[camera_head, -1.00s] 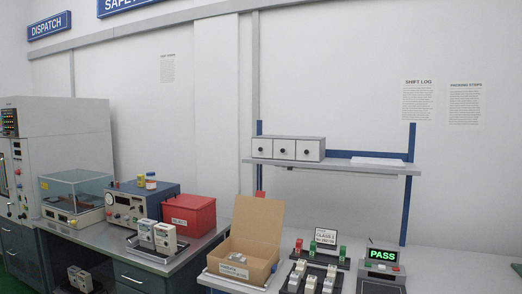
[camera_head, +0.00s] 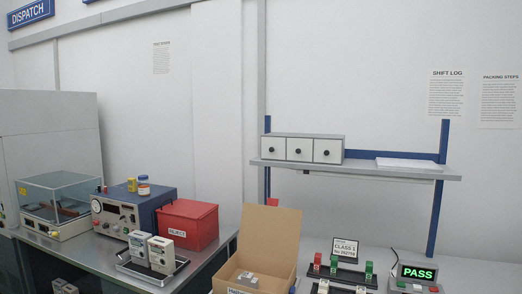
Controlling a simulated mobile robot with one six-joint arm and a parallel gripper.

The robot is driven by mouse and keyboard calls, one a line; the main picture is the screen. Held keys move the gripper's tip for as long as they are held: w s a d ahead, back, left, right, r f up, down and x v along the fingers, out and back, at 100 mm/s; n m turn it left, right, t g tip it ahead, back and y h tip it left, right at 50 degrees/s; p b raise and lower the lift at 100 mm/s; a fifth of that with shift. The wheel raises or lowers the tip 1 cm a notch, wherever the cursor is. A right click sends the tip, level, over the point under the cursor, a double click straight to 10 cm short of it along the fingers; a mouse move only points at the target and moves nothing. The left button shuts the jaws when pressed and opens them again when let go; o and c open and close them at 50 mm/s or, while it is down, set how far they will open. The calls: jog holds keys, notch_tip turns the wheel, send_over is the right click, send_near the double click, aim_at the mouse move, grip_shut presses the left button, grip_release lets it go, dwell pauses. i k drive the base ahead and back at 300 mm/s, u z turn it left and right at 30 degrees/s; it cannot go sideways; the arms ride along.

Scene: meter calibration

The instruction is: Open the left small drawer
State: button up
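A white unit with three small drawers (camera_head: 301,148) stands on the left part of a grey shelf (camera_head: 440,173) above the right bench. The left small drawer (camera_head: 274,149) has a white front with a dark round knob and looks closed, flush with its neighbours. The middle drawer (camera_head: 299,149) and right drawer (camera_head: 327,151) also look closed. My gripper does not show in this view.
Below the shelf stands an open cardboard box (camera_head: 268,240), its raised flap under the drawer unit. A PASS display (camera_head: 417,272) and a rack of meters (camera_head: 340,265) are to its right. A red bin (camera_head: 187,224) and two meters (camera_head: 152,252) are on the left bench.

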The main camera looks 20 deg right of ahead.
aim_at(273, 148)
jog(key=u, duration=0.45)
jog(key=i, duration=0.9)
jog(key=u, duration=0.55)
